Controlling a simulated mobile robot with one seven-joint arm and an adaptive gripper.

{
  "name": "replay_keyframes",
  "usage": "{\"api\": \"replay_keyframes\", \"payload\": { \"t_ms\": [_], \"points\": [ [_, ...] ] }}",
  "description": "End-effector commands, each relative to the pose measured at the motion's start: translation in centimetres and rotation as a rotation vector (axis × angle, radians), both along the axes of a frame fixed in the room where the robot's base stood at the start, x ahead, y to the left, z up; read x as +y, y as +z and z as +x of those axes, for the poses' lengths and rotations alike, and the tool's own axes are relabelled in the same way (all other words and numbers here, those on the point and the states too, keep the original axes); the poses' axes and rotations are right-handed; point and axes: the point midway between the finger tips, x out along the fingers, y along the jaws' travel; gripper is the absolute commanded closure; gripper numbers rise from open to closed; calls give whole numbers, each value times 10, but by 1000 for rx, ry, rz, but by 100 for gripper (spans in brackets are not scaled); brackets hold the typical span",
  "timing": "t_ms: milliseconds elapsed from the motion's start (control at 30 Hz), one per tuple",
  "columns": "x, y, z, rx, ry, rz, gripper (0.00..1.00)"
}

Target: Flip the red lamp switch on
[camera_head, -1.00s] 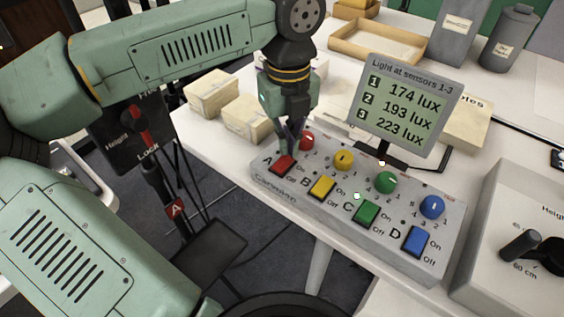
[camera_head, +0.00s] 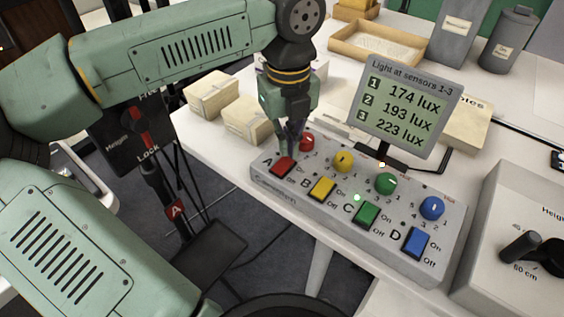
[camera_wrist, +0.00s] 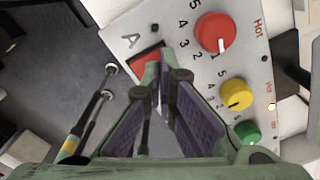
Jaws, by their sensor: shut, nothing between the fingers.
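The red lamp switch (camera_head: 283,166), marked A, sits at the left end of the grey control box (camera_head: 349,232). It also shows in the wrist view (camera_wrist: 148,62), partly covered by the fingers. My gripper (camera_head: 287,152) is shut and empty, with its fingertips at the upper edge of the red switch; I cannot tell whether they touch it. In the wrist view my gripper (camera_wrist: 166,62) reaches toward the switch from below. The red knob (camera_head: 306,142) is just behind the fingers. The On and Off labels of the red switch are not readable.
Yellow (camera_head: 322,188), green (camera_head: 367,213) and blue (camera_head: 417,242) switches run rightward along the box, with matching knobs behind them. A display (camera_head: 404,105) behind reads 174, 193 and 223 lux. Small cream boxes (camera_head: 247,118) stand left of it. Another grey console (camera_head: 515,235) is at right.

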Motion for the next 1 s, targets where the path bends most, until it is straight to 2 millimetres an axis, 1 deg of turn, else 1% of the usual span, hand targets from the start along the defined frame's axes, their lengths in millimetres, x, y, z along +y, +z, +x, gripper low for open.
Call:
{"api": "replay_keyframes", "payload": {
  "t_ms": [1000],
  "points": [
    [0, -14, 0, 0, 0, 0, 100]
  ]
}}
